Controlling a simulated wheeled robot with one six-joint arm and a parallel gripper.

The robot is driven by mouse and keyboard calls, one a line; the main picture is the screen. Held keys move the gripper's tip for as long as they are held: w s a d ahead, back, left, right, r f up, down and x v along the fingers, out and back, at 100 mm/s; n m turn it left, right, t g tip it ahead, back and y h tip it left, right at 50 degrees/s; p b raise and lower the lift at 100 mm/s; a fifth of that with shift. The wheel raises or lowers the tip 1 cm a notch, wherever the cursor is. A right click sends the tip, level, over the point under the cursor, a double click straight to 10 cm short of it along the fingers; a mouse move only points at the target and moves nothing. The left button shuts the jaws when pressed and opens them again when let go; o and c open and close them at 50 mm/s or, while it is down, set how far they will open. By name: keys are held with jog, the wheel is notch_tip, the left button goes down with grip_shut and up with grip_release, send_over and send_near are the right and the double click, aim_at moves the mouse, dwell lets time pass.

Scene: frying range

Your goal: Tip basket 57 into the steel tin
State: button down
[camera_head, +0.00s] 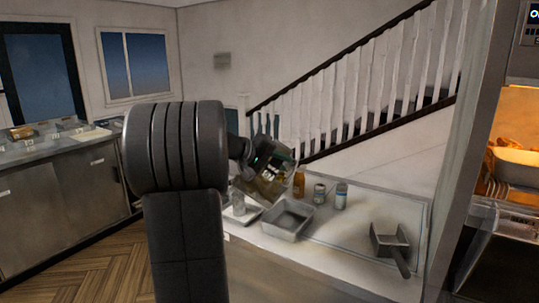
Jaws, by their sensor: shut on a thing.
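A square, open steel tin (288,219) stands on the counter in the middle of the view; its inside looks empty. My gripper (258,163) is above and behind the tin's left side, partly hidden by my own arm. It is shut on a tilted, dark, mesh-like basket (280,183), held in the air above the counter and apart from the tin. The fingers and the basket's handle are hard to make out. No number can be read on it, and its contents cannot be told.
A brown bottle (299,184), a jar (319,194) and a blue-and-white container (341,196) stand behind the tin. A small steel pan with a dark handle (389,241) rests at the counter's right. A white tray (242,214) with a small container lies left of the tin.

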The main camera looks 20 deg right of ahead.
jog(key=s+d+f+m+t+y+p, duration=0.2)
jog(key=s+d+f+y+p, duration=0.1)
jog(key=f, duration=0.5)
jog(key=s+d+f+m+t+y+p, duration=0.2)
jog(key=s+d+f+y+p, duration=0.1)
jog(key=d+f+y, duration=0.3)
jog(key=shift+s+d+f+y+p, duration=0.3)
jog(key=shift+d+f+p, duration=0.2)
jog(key=shift+d+f, duration=0.55)
jog(key=shift+m+t, duration=0.3)
